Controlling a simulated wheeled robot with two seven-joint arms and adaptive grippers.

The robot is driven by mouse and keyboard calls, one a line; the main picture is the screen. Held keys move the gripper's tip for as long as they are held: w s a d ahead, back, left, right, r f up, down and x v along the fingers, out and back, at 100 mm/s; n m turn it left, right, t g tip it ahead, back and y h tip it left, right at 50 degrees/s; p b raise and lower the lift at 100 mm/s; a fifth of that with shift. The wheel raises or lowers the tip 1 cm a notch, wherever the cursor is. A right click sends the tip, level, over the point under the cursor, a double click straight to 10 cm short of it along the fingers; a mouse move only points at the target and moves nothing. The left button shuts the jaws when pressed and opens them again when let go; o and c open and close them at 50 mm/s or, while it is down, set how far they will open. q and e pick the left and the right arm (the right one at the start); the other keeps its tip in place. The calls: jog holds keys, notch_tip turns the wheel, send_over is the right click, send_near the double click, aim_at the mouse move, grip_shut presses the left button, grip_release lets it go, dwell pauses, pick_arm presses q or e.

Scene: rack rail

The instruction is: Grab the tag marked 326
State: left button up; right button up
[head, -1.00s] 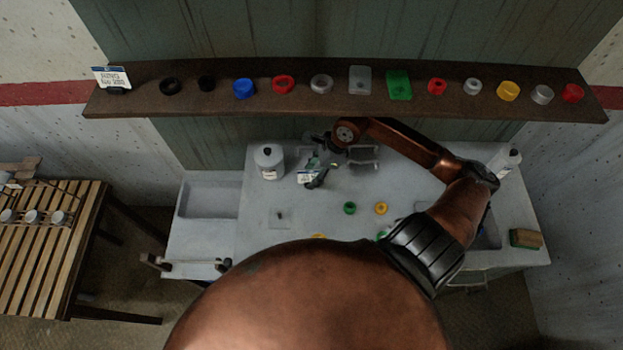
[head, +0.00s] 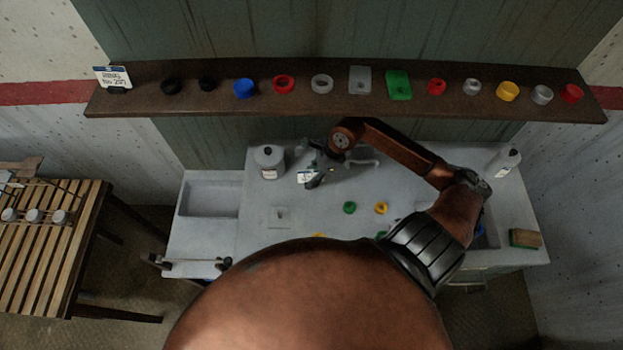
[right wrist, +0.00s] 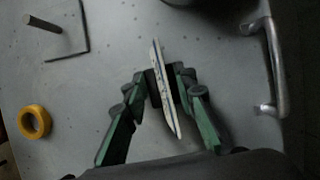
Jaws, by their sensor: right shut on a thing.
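A thin white tag (right wrist: 158,75) with a dark blue edge stands between the fingers of my right gripper (right wrist: 166,88) in the right wrist view, seen almost edge-on. The fingers are shut on it from both sides. In the head view the tag (head: 305,177) shows small and pale beside the right gripper (head: 318,172), over the grey worktop. Its marking is too small to read there, so I cannot confirm 326. My left gripper is not in view.
A dark shelf (head: 300,107) above the worktop (head: 330,215) carries several coloured rings and, at its left end, another white tag (head: 113,77). A white bottle (head: 269,163) stands left of the gripper.

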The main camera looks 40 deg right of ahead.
jog(key=shift+c, duration=0.9)
jog(key=shift+r, duration=0.1)
